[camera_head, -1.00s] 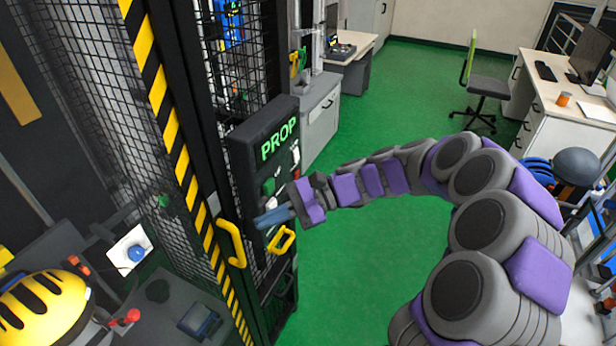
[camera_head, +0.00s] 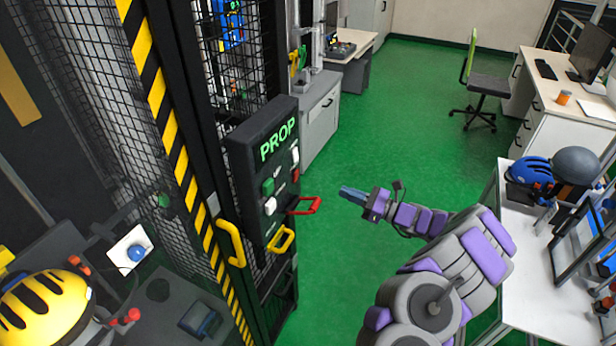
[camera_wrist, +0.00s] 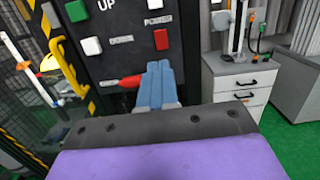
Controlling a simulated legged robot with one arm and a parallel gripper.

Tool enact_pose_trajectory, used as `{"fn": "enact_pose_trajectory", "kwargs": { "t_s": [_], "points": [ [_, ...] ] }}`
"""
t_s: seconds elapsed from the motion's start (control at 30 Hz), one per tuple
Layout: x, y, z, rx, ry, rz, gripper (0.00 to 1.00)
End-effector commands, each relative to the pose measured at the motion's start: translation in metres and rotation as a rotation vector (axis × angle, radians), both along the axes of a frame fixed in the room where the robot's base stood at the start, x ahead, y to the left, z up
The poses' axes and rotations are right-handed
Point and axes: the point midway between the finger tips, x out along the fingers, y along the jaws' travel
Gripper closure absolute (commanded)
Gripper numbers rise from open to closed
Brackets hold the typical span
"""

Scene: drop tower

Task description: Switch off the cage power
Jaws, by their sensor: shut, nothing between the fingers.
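The black control box (camera_head: 252,160) marked PROP hangs on the cage side. It carries a green button (camera_head: 268,187), a white button (camera_head: 270,205), and another white button (camera_head: 295,156) above a red one (camera_head: 296,175). In the wrist view the red button (camera_wrist: 161,39) sits under the label POWER. A red handle (camera_head: 308,208) sticks out low on the box, with a yellow handle (camera_head: 282,240) below it. My gripper (camera_head: 350,194) is shut and empty, to the right of the box and apart from it. In the wrist view its fingers partly overlap the red handle (camera_wrist: 122,82).
The mesh cage with a striped post (camera_head: 165,125) and a yellow door handle (camera_head: 231,243) stands at left. A white table (camera_head: 500,275) with helmets is at right. A desk and chair stand behind. Green floor between is clear.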

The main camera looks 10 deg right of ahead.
Motion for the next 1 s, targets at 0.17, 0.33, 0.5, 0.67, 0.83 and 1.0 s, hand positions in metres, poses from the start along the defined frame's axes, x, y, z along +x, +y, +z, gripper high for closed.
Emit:
{"fn": "enact_pose_trajectory", "kwargs": {
  "t_s": [0.17,0.33,0.5,0.67,0.83,1.0],
  "points": [
    [0.001,-0.007,-0.006,0.008,0.011,-0.018,1.0],
    [0.001,-0.007,-0.006,0.008,0.011,-0.018,1.0],
    [0.002,-0.005,-0.005,0.008,0.011,-0.018,1.0],
    [0.012,0.009,-0.004,0.007,0.01,-0.014,1.0],
    [0.03,0.036,0.0,0.009,0.009,-0.012,1.0],
    [0.049,0.063,0.003,0.007,0.011,-0.014,1.0]
  ]
}}
